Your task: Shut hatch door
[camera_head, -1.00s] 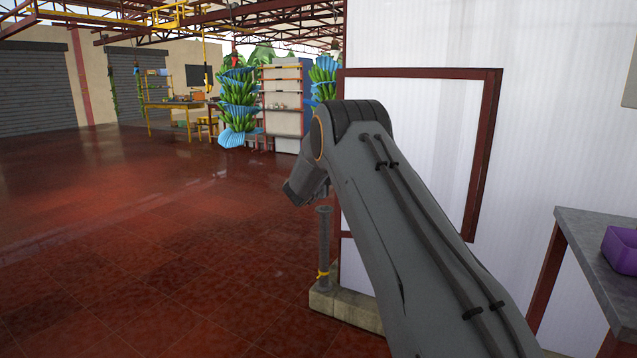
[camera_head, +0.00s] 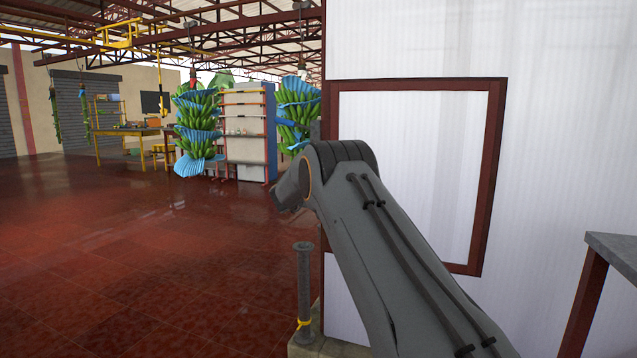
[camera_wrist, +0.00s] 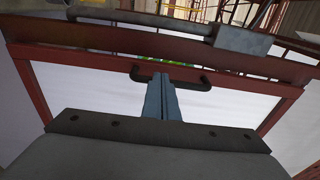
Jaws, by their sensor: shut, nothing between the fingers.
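The hatch door shows in the head view as a white panel (camera_head: 415,150) with a dark red frame (camera_head: 489,180), on a white ribbed wall. My arm covers its lower left part. In the wrist view, the red frame (camera_wrist: 283,108), white panel (camera_wrist: 90,92) and a dark bar handle (camera_wrist: 205,81) show. My gripper (camera_wrist: 161,80) is shut and empty, its fingertips overlapping the middle of the handle in the picture; I cannot tell whether they touch it. The head view does not show the fingers. I cannot tell how far the door stands open.
A grey post with a yellow band (camera_head: 304,290) stands on a concrete curb close to my arm. A grey-topped table (camera_head: 612,250) is at the right edge. Banana bunches (camera_head: 197,130) hang further back beside a shelf rack (camera_head: 245,130). The red tiled floor at left is clear.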

